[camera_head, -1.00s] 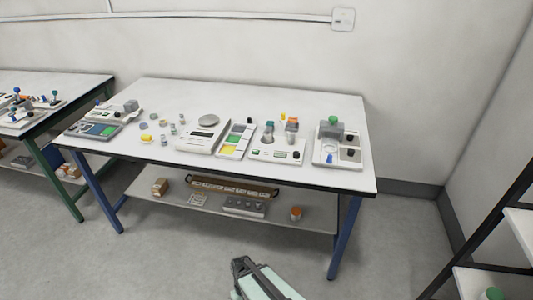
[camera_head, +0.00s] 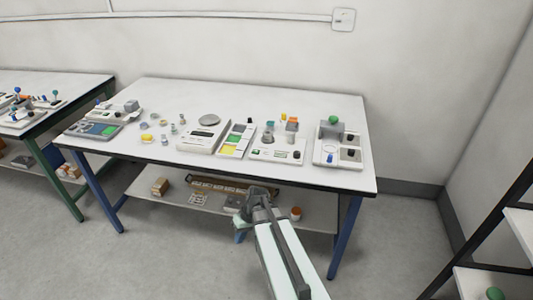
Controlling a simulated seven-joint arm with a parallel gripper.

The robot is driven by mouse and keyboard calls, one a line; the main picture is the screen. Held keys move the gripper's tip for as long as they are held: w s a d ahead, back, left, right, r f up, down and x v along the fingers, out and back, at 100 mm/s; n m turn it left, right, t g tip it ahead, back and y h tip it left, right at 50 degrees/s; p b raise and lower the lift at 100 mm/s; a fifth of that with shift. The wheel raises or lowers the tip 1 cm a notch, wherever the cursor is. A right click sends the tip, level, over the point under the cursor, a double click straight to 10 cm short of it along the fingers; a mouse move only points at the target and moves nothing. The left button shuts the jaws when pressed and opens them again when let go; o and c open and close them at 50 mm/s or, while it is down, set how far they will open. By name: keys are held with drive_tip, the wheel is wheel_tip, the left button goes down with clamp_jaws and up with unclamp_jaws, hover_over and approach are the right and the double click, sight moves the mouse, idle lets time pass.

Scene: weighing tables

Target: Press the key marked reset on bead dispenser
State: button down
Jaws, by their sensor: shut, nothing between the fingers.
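The white bench (camera_head: 130,151) holds a row of devices. A low white unit (camera_head: 262,152) with a grey hopper-like top and a black knob stands right of centre. A white unit with a grey block and green cap (camera_head: 334,121) stands at the right end. I cannot tell which is the bead dispenser, and key markings are too small to read. My gripper (camera_head: 240,236) is shut and empty, in front of the bench and below its top, apart from the devices. It partly hides the lower shelf.
A scale (camera_head: 203,135) and a panel with green and yellow patches (camera_head: 230,148) stand left of the low unit. Small jars and weights (camera_head: 163,140) sit further left. The shelf holds a box (camera_head: 160,186) and an orange-topped jar (camera_head: 295,214). A dark rack stands at right.

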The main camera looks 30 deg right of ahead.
drive_tip(key=w+d+r+t, duration=0.2)
drive_tip(key=w+d+r, duration=0.25)
drive_tip(key=r, duration=0.35)
drive_tip(key=w+d+r+t, duration=0.2)
drive_tip(key=w+d+r, duration=0.3)
drive_tip(key=r, duration=0.4)
wheel_tip(320, 180, up, 15)
drive_tip(key=m+t+h, duration=0.1)
drive_tip(key=m+t, duration=0.3)
hover_over(269, 153)
drive_tip(key=shift+f, duration=0.15)
drive_tip(key=shift+f, duration=0.1)
drive_tip(key=shift+f, duration=4.35)
drive_tip(key=shift+f, duration=0.8)
drive_tip(key=shift+r, duration=0.8)
drive_tip(key=shift+r, duration=0.15)
